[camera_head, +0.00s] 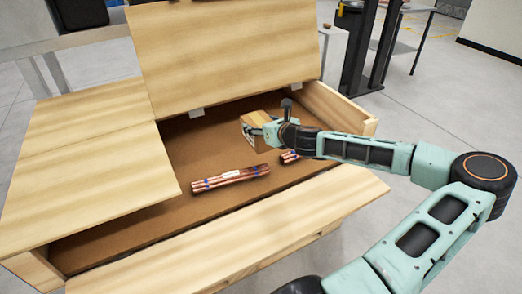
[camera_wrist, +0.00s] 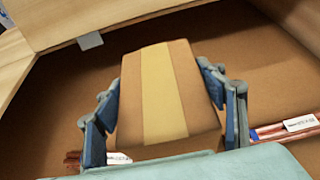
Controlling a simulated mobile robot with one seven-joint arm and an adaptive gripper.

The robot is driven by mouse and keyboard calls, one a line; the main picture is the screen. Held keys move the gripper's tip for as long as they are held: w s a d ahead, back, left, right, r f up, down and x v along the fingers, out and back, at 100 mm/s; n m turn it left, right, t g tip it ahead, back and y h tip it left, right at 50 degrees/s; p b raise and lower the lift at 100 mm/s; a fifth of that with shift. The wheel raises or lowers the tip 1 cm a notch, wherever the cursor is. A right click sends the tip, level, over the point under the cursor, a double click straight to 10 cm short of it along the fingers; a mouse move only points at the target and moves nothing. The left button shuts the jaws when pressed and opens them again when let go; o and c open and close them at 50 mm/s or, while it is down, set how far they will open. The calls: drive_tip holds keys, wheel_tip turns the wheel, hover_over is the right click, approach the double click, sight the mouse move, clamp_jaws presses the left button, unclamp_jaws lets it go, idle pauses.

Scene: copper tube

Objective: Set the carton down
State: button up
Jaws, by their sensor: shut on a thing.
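The carton (camera_wrist: 166,92) is a small brown box with a yellow tape stripe down its top. It sits between the two blue fingers of my gripper (camera_wrist: 165,120) in the wrist view, and the fingers are shut on it. In the head view the carton (camera_head: 254,140) is in the back right part of the open wooden crate, partly hidden by my gripper (camera_head: 262,128). I cannot tell whether its underside touches the crate floor.
The crate (camera_head: 150,247) has a brown floor and a raised lid panel at the back. A bundle of copper tubes (camera_head: 230,179) lies on the floor. A second bundle (camera_head: 289,156) is partly hidden beneath my arm. The floor left of the carton is clear.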

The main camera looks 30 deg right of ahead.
drive_tip(key=shift+w+d, duration=0.15)
drive_tip(key=shift+w, duration=0.15)
drive_tip(key=w+d+f+b, duration=0.2)
drive_tip(key=w+d+f, duration=0.1)
drive_tip(key=f, duration=0.1)
drive_tip(key=w+d+f+b, duration=0.1)
drive_tip(key=w+d+f, duration=0.1)
drive_tip(key=w+f, duration=0.2)
drive_tip(key=w+d+f+b, duration=0.2)
drive_tip(key=w+d+f, duration=0.1)
drive_tip(key=f, duration=0.2)
drive_tip(key=shift+w+d+b, duration=0.25)
drive_tip(key=shift+d+b, duration=0.05)
drive_tip(key=shift+b, duration=0.05)
drive_tip(key=o, duration=1)
drive_tip(key=shift+f, duration=0.15)
drive_tip(key=shift+c, duration=0.2)
drive_tip(key=o, duration=0.4)
drive_tip(key=shift+o, duration=0.2)
